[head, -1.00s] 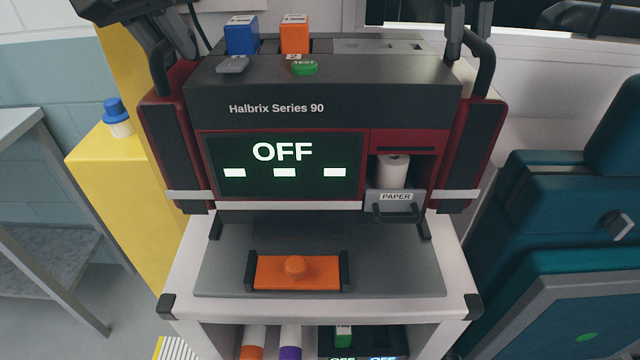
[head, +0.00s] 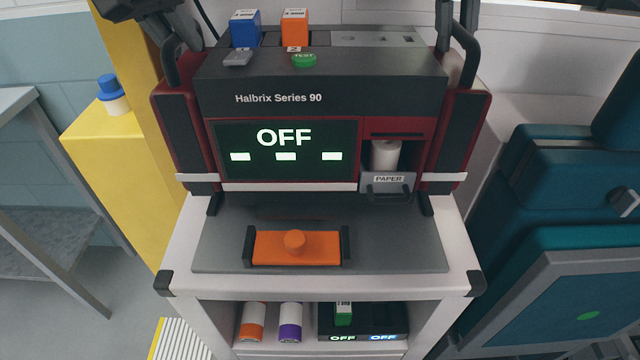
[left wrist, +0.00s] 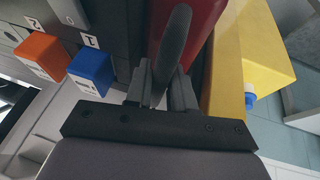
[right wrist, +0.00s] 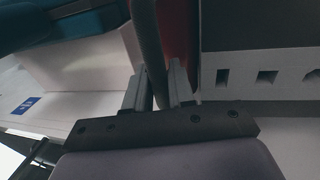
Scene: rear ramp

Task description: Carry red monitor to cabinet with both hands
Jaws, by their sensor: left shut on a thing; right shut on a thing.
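The red monitor (head: 320,100), labelled Halbrix Series 90, has dark grey panels, a screen reading OFF and a paper drawer (head: 388,184). It stands upright at the back of the white cabinet's top; whether its base touches cannot be told. My left gripper (left wrist: 160,92) is shut on the monitor's left side handle (head: 172,62). My right gripper (right wrist: 157,92) is shut on the right side handle (head: 468,50). The white cabinet (head: 470,262) has a grey top plate (head: 215,258) with an orange clamp piece (head: 295,247). The fingers are largely cut off at the head view's top.
A yellow post and ledge (head: 105,140) with a blue-capped item (head: 110,95) stand at the left, beside a metal table (head: 50,245). Teal seating (head: 560,190) is close on the right. Bottles and a dark box (head: 365,322) sit on the lower shelf.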

